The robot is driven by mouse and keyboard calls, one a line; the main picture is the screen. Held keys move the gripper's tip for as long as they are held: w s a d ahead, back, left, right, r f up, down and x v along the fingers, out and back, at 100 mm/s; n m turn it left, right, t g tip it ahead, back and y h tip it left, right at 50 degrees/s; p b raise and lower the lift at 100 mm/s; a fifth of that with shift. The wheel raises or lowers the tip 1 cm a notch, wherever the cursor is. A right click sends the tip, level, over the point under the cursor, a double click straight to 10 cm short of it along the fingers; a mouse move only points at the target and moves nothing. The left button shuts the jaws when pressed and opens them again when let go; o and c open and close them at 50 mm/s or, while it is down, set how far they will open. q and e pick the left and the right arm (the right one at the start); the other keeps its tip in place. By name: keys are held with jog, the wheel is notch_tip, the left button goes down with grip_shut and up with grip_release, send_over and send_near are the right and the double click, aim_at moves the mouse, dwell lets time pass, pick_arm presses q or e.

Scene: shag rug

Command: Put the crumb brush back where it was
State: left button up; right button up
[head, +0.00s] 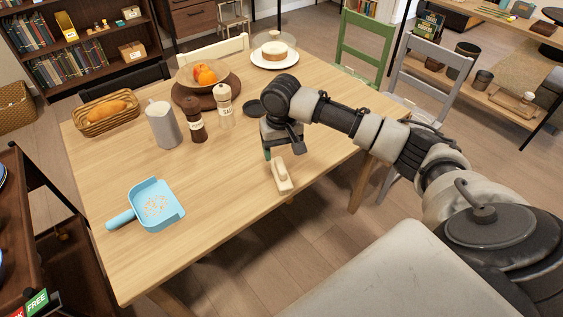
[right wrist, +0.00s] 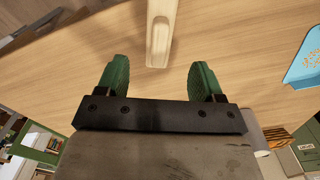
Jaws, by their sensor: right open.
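The crumb brush (head: 281,175) is a pale wooden brush lying on the table (head: 222,190) near its front edge. Its light handle also shows at the top of the right wrist view (right wrist: 160,35). My right gripper (head: 270,153) is open just behind the brush, pointing down at the table. In the right wrist view, its green fingertips (right wrist: 160,68) are wide apart with the brush's near end centred between them in the picture; nothing is gripped. I cannot tell the exact height gap. The brush's bristles are not clearly visible. My left gripper is not in view.
A blue dustpan (head: 121,220) with crumbs lies to the left. A pitcher (head: 162,125), two mills (head: 195,125), a bread basket (head: 107,117), a fruit bowl (head: 187,78) and a cake (head: 275,52) stand farther back. The table's middle is clear.

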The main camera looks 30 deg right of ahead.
aim_at(282, 166)
jog(key=shift+r, duration=1.65)
